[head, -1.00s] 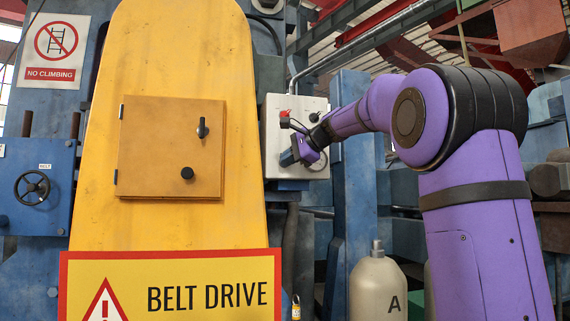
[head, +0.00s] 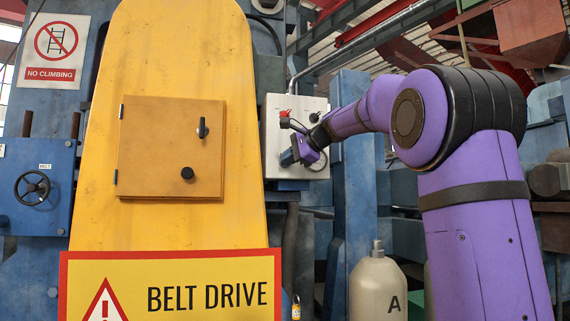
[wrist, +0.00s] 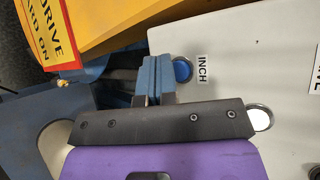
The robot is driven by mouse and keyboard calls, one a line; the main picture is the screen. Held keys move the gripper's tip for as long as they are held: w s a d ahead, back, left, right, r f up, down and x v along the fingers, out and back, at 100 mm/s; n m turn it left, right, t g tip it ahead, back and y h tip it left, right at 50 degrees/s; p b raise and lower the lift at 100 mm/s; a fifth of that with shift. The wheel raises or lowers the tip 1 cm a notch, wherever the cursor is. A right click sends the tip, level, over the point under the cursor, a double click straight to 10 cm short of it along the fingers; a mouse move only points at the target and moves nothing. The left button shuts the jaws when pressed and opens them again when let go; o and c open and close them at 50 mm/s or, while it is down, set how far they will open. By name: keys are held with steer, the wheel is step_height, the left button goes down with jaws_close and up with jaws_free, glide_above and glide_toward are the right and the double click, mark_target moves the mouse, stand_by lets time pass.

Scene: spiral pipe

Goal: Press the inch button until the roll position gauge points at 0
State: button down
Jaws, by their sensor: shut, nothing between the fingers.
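The inch button (wrist: 183,70) is a blue round button beside the printed INCH label (wrist: 202,69) on a pale control panel (wrist: 240,50). The panel also shows in the head view (head: 272,107). My gripper (wrist: 152,72) is shut and empty, its blue fingers just left of the button in the wrist view; I cannot tell whether they touch it. In the head view my gripper (head: 287,158) is in front of the panel's lower left. A round dial (head: 319,161) sits partly behind my gripper; its pointer is not readable, so I cannot confirm it is the roll position gauge.
A red control (head: 285,113) and a black knob (head: 314,117) are on the panel's upper part. The yellow belt guard (head: 180,60) stands close on the left, with a BELT DRIVE sign (head: 215,260). A beige bottle marked A (head: 376,285) stands below right.

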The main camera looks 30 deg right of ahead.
steer(key=shift+w+d, duration=0.15)
steer(key=shift+w, duration=0.2)
steer(key=shift+w+d, duration=0.15)
steer(key=shift+w, duration=0.2)
stand_by(0.7)
steer(key=shift+s, duration=0.1)
steer(key=shift+s+a, duration=0.3)
steer(key=shift+s, duration=0.35)
steer(key=shift+s+a, duration=0.3)
steer(key=shift+s, duration=0.5)
steer(key=shift+s+a, duration=0.25)
steer(key=shift+s, duration=0.5)
steer(key=shift+s+a, duration=0.3)
steer(key=shift+s, duration=0.5)
stand_by(1.3)
steer(key=s, duration=0.1)
steer(key=s+a, duration=0.1)
steer(key=s, duration=0.1)
steer(key=shift+s+a, duration=0.15)
steer(key=shift+s, duration=0.1)
